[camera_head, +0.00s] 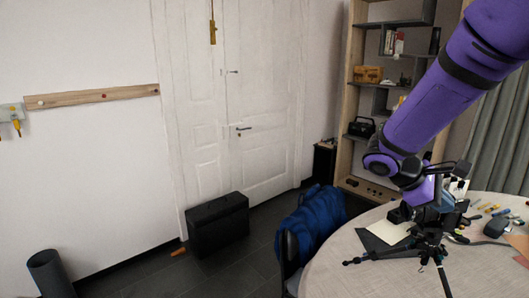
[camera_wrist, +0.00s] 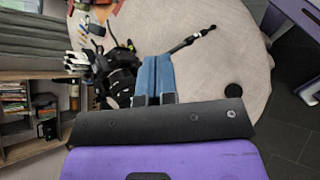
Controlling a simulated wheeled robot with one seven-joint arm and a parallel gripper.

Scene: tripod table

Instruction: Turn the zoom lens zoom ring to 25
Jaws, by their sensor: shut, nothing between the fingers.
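A small black tripod (camera_head: 430,252) stands on the round pale table (camera_head: 345,272) at the right, with one leg stretched left. Black camera gear (camera_head: 401,214) sits at its top, partly hidden by my gripper. In the wrist view the dark camera gear (camera_wrist: 121,77) is just left of my fingers. The lens and its zoom ring cannot be told apart there, and no numbers are readable. My gripper (camera_wrist: 156,60) has its two blue fingers together, empty, beside the gear. I cannot tell whether they touch it.
Small tools and pens (camera_head: 490,208) and a dark pouch (camera_head: 496,226) lie on the table's right side. A blue jacket (camera_head: 309,222) hangs over a chair at the table's left edge. Shelves (camera_head: 350,150) stand behind.

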